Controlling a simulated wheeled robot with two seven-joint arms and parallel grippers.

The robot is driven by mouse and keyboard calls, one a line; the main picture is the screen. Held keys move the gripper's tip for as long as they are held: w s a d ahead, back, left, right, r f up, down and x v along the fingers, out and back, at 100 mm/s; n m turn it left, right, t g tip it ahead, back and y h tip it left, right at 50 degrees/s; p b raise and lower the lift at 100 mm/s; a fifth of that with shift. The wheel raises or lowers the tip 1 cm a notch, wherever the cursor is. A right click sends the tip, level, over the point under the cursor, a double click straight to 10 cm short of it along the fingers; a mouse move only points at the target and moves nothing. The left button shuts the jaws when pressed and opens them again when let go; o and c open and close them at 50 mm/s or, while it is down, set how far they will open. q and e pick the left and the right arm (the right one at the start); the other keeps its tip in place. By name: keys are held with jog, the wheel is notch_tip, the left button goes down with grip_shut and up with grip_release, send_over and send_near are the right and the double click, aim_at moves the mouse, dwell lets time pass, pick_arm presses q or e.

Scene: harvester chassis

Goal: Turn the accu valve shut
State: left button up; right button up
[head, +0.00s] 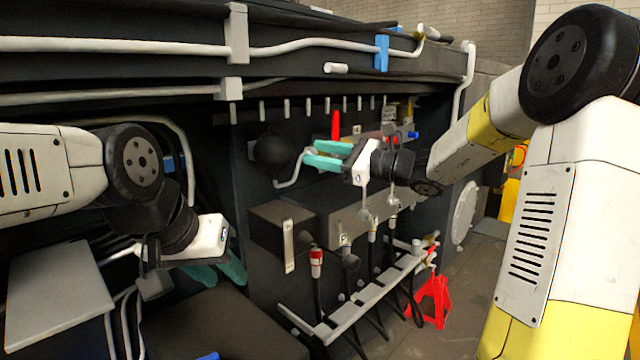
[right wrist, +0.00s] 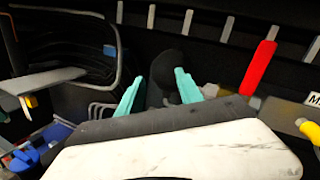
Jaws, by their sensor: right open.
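A red lever handle (head: 336,125) stands upright at the back of the panel, under the row of short grey pegs; it also shows in the right wrist view (right wrist: 260,67). No label names it as the accu valve. A black ball-shaped accumulator (head: 274,151) with a bent grey pipe is left of it. My right gripper (head: 312,155) is open and empty, its teal fingers between ball and lever, below the lever and apart from it in the picture. In the right wrist view its fingers (right wrist: 158,80) are spread. My left gripper (head: 222,270) is low at left, fingers apart and empty.
Grey pipes (head: 150,48) run along the top beam. A dark valve block (head: 345,208) and a grey hose rack (head: 350,318) with hoses lie below my right gripper. A red jack stand (head: 430,302) is at lower right.

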jog(key=s+a+f+n+g+h, duration=0.1)
jog(key=s+f+n+g+h, duration=0.3)
jog(key=s, duration=0.5)
jog(key=s+a+f+n+g+h, duration=0.1)
jog(key=s+f+n+h, duration=0.25)
jog(key=s+n, duration=0.4)
jog(key=s+d+f+n+t+h, duration=0.1)
jog(key=s+d+f+n+h, duration=0.1)
jog(key=d, duration=0.5)
jog(key=s+d+f+n+t+h, duration=0.1)
jog(key=s+d+f+n+h, duration=0.1)
jog(key=s+d+n+h, duration=0.3)
jog(key=s+d+n, duration=0.1)
jog(key=s+d, duration=0.1)
jog(key=s, duration=0.2)
jog(key=shift+s+d+f+t, duration=0.25)
jog(key=shift+s+d+t, duration=0.05)
jog(key=shift+t, duration=0.1)
